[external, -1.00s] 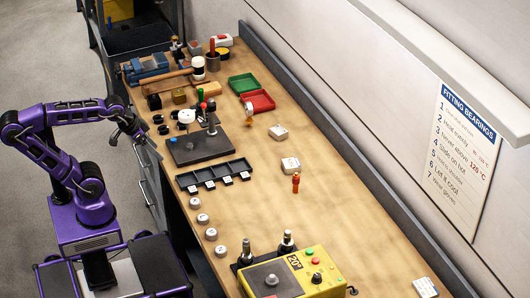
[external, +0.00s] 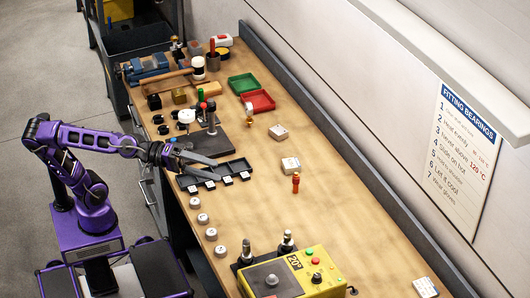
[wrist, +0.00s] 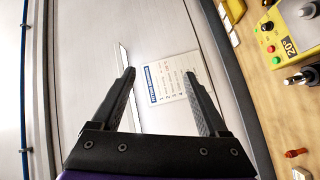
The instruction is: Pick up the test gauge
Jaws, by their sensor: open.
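No object is marked as the test gauge, and I cannot tell for certain which one it is. A round white dial (external: 186,116) stands by the dark plate with a post (external: 211,118), left of the middle of the bench. A small white-and-brass piece (external: 248,108) is beside the red tray. An orange-red piece (external: 296,183) stands alone at mid-bench; it also shows at the lower right of the wrist view (wrist: 297,153). My gripper (external: 214,169) is open and empty, above the plate and the black compartment tray. In the wrist view its fingers (wrist: 160,75) are wide apart.
Several round pale pieces (external: 203,218) line the front edge. A yellow control box (external: 316,262) stands at the near end. Green (external: 243,82) and red (external: 259,97) trays lie farther back. The bench right of the orange-red piece is clear.

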